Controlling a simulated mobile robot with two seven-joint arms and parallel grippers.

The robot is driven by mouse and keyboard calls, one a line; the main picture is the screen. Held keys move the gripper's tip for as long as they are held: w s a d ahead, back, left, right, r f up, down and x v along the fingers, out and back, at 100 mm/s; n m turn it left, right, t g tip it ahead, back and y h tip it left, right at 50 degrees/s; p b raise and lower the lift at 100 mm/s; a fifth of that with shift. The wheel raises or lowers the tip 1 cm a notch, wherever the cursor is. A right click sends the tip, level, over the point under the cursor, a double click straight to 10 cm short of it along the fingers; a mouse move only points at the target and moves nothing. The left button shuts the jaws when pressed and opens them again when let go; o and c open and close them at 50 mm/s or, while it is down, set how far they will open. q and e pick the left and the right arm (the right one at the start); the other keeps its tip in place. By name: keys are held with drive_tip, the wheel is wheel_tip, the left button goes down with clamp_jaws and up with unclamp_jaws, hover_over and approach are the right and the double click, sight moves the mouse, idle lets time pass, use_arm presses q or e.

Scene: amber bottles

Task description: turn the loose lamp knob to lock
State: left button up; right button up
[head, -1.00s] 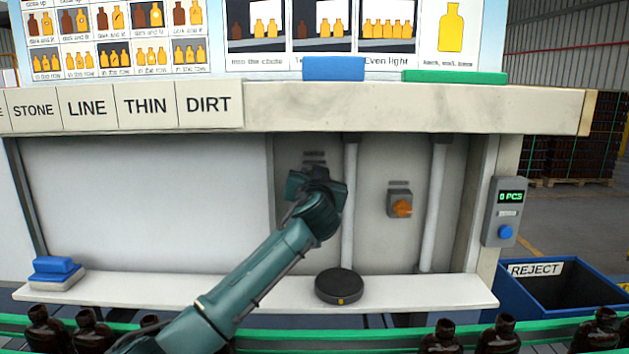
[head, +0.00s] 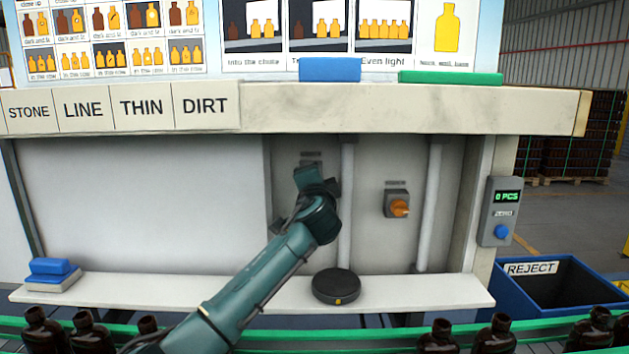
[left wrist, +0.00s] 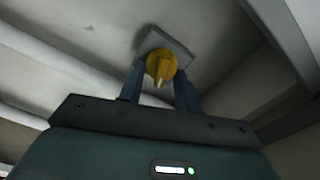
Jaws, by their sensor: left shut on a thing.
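My left gripper (head: 318,182) reaches up from below to the back panel, under a small label left of the left pipe. In the left wrist view its two fingers (left wrist: 160,84) are shut on a yellow knob (left wrist: 160,64), one on each side. The knob has a raised pointer ridge and sits on a square grey plate (left wrist: 178,46). In the head view my gripper and wrist hide this knob. A second, orange knob (head: 399,208) on a grey box stands to the right, between the two pipes, untouched. My right gripper is not in view.
A white pipe (head: 347,240) runs close beside my gripper on the right. A black round puck (head: 337,287) lies on the white shelf (head: 430,290) below. A grey counter box (head: 501,211) reads 0 PCS. Amber bottles (head: 438,338) stand along the front.

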use_arm(q)
drive_tip(key=shift+f+m, duration=0.2)
drive_tip(key=shift+m, duration=1.9)
drive_tip(key=o, duration=1)
drive_tip(key=shift+c, duration=0.2)
drive_tip(key=shift+s, duration=0.1)
drive_tip(key=s+b, duration=0.3)
drive_tip(key=s, duration=1)
drive_tip(key=shift+s, duration=0.1)
